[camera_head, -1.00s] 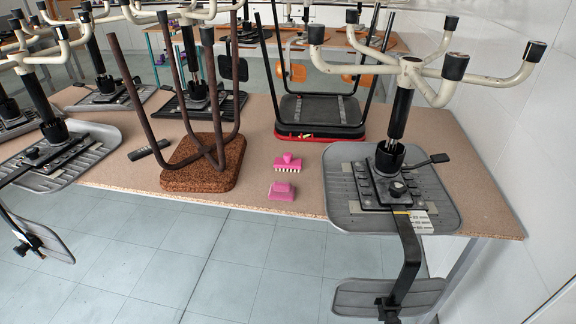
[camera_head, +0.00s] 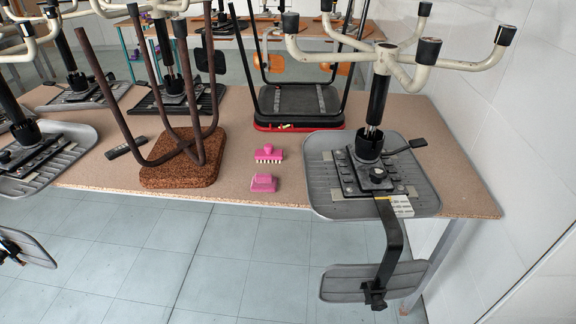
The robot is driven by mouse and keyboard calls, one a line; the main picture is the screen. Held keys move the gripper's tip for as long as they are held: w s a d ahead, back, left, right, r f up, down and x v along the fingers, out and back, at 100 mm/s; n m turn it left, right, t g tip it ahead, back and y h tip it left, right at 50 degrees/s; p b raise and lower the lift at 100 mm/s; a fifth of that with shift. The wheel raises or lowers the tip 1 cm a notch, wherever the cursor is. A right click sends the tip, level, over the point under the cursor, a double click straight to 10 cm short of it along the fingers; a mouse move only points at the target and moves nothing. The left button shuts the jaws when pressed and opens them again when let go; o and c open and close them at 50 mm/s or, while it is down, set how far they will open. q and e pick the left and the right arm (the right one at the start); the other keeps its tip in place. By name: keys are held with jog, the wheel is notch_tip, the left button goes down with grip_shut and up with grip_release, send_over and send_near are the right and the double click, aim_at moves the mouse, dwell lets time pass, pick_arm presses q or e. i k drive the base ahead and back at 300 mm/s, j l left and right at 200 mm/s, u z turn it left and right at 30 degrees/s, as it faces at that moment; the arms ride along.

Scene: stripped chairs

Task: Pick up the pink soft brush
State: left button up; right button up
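Two small pink brush-like things lie on the brown table (camera_head: 235,190), near its front edge and between the upturned chairs. The farther one (camera_head: 269,154) has a knob handle on top and a row of white bristles along its front. The nearer one (camera_head: 263,183) is a pink block with a paler top part and no clear white bristles. I cannot tell for certain which is the soft brush. They lie apart, and nothing covers them. Neither of my grippers is in view.
An upturned grey chair (camera_head: 325,190) stands to the right, its back hanging past the table edge. A cork-seated stool (camera_head: 180,170) is to the left, a red-and-black chair (camera_head: 298,105) behind. A dark object (camera_head: 126,147) lies farther left. The floor (camera_head: 230,260) in front is clear.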

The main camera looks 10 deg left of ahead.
aim_at(268, 153)
jog(key=i+j, duration=0.1)
jog(key=j, duration=0.35)
jog(key=i+j, duration=0.15)
jog(key=j, duration=0.25)
jog(key=i+j, duration=0.1)
jog(key=j, duration=0.35)
jog(key=i+j, duration=0.1)
jog(key=j, duration=0.3)
